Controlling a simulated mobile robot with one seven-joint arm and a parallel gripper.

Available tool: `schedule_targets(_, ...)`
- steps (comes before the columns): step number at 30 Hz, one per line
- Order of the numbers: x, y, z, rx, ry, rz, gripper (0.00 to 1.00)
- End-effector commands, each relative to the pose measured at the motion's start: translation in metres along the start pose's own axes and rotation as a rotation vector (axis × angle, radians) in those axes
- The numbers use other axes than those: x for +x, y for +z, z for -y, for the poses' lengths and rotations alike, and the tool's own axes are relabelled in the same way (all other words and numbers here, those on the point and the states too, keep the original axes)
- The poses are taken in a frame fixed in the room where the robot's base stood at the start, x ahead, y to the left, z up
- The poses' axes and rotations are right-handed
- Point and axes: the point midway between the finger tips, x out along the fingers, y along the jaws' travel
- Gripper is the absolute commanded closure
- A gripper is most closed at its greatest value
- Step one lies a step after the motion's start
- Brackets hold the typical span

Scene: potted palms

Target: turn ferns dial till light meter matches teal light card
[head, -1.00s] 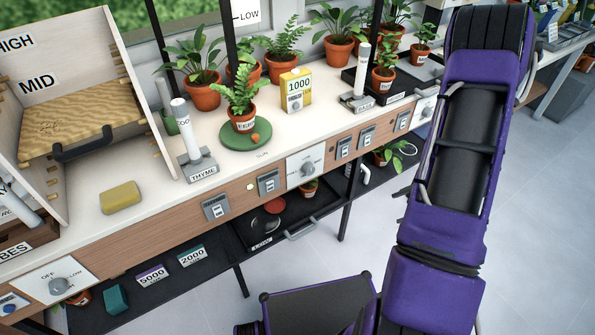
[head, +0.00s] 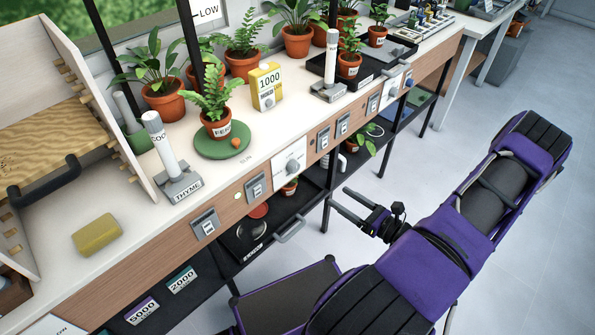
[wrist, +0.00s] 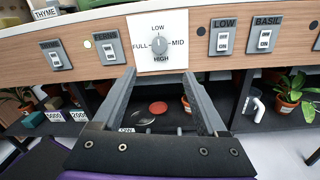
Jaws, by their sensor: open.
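The dial (wrist: 159,45) is a grey knob on a white plate marked LOW, MID, HIGH and FULL, set in the wooden front panel. Its mark seems to point up towards LOW. It also shows in the head view (head: 293,167). A switch labelled FERNS (wrist: 108,46) is left of it. The teal card (head: 181,280) reads 2000 and the purple card (head: 143,311) 5000, both on the lower shelf. My gripper (head: 338,197) is open and empty; in the wrist view its fingertips (wrist: 159,74) lie below the dial.
More switches (head: 343,124) line the panel on both sides. A green round stand (head: 222,145) holds the fern. A THYME lamp post (head: 160,145) and a yellow sponge (head: 97,235) are on the bench top. A dark tray with a handle (head: 290,230) sits below the panel. The floor right is clear.

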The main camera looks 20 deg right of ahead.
Motion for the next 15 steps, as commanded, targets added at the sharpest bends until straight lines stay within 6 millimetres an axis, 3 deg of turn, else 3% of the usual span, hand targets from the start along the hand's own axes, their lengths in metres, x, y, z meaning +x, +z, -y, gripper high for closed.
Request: schedule_targets(15,0.112,-0.002,-0.001,-0.003,0.005,-0.002,0.25)
